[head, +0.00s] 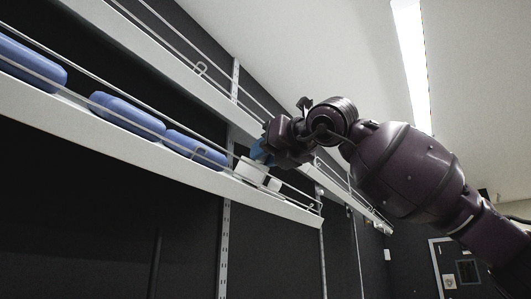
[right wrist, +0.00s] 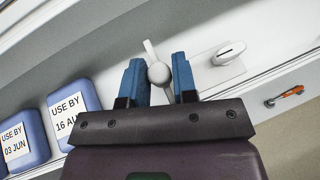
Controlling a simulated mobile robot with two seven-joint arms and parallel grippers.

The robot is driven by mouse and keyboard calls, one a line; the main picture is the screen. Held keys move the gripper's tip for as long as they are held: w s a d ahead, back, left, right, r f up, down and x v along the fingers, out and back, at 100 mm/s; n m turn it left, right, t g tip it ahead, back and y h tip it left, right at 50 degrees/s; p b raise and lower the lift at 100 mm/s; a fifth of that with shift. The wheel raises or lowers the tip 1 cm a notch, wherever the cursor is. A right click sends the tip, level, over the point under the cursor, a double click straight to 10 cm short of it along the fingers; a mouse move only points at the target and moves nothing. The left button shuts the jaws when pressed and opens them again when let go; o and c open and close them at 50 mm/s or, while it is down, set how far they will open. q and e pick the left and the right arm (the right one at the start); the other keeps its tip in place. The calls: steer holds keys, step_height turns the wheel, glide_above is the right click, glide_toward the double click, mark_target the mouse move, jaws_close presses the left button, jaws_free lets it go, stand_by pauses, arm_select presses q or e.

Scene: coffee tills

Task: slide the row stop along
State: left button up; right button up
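The row stop shows in the right wrist view as a grey rounded knob (right wrist: 159,74) with a thin pale arm above it. In the head view a white block (head: 251,172) on the shelf, which looks like part of the stop, sits at the right end of the row of blue containers. My right gripper (head: 259,152) is at this block. In the right wrist view its blue fingers (right wrist: 159,82) stand apart, one on each side of the knob. I cannot tell whether they press on it. My left gripper is not in view.
Blue containers (head: 127,114) stand along the white shelf (head: 150,152) behind a wire rail; date labels (right wrist: 70,110) show in the wrist view. A white plate with a raised lever (right wrist: 229,53) lies right of the fingers. Another shelf (head: 165,62) runs above.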

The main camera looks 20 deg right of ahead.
jaws_close()
steer(key=s+a, duration=0.4)
steer(key=a, duration=0.1)
steer(key=s+a, duration=0.2)
steer(key=shift+a, duration=0.4)
steer(key=shift+o, duration=2.3)
jaws_free()
steer(key=shift+s+d, duration=0.3)
steer(key=shift+s, duration=0.25)
steer(key=b+v, duration=0.1)
steer(key=v, duration=0.8)
steer(key=shift+s, duration=0.3)
